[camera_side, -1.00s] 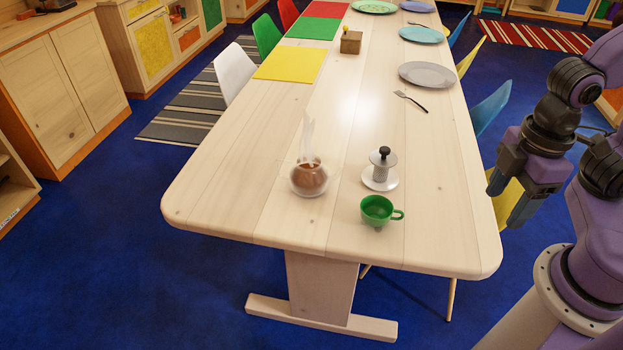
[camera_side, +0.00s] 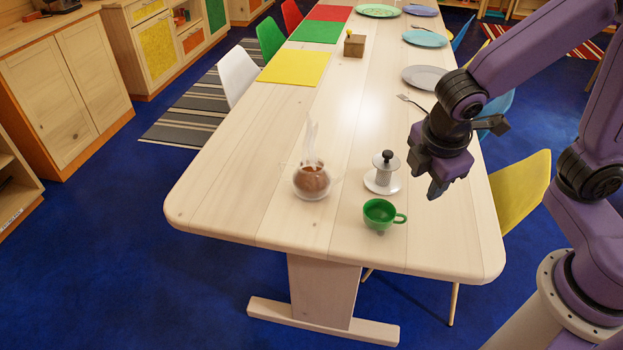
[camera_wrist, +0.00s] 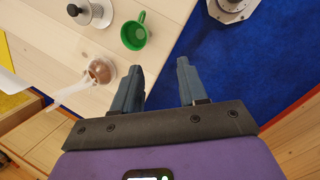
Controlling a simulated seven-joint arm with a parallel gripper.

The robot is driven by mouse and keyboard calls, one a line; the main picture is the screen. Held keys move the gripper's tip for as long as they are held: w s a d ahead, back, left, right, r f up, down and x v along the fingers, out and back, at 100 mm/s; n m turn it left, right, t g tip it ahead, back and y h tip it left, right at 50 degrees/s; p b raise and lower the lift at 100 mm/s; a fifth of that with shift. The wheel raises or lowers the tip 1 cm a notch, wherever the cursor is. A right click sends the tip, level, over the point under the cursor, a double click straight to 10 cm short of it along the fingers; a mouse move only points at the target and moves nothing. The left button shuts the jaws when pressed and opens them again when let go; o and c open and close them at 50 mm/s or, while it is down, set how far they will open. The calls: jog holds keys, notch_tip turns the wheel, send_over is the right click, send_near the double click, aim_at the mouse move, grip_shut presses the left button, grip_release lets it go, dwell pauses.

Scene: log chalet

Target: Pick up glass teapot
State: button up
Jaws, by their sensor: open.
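The glass teapot (camera_side: 312,181) stands on the wooden table, a clear round pot with brown liquid inside and pale wisps above it. In the wrist view the teapot (camera_wrist: 101,71) is at the left, beyond my left finger. My gripper (camera_side: 436,182) is above the right side of the table, to the right of the teapot and apart from it. In the wrist view my gripper (camera_wrist: 160,75) has its two fingers spread with nothing between them.
A fork (camera_side: 411,102) and a grey plate (camera_side: 424,77) lie farther back. The table (camera_side: 235,185) is clear left of the teapot.

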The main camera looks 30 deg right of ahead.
jog(key=w+a+f+n+t+h, duration=0.25)
jog(key=w+a, duration=0.25)
jog(key=w, duration=0.4)
jog(key=w+a+f+n+t+h, duration=0.2)
jog(key=w+a+f+n, duration=0.2)
jog(key=w+a, duration=0.3)
jog(key=n+t, duration=0.5)
jog(key=n, duration=0.2)
send_near(279, 170)
jog(key=shift+m+g+h+x, duration=0.25)
jog(key=shift+x, duration=3.95)
jog(key=shift+a, duration=0.1)
grip_shut()
jog(key=shift+w, duration=0.1)
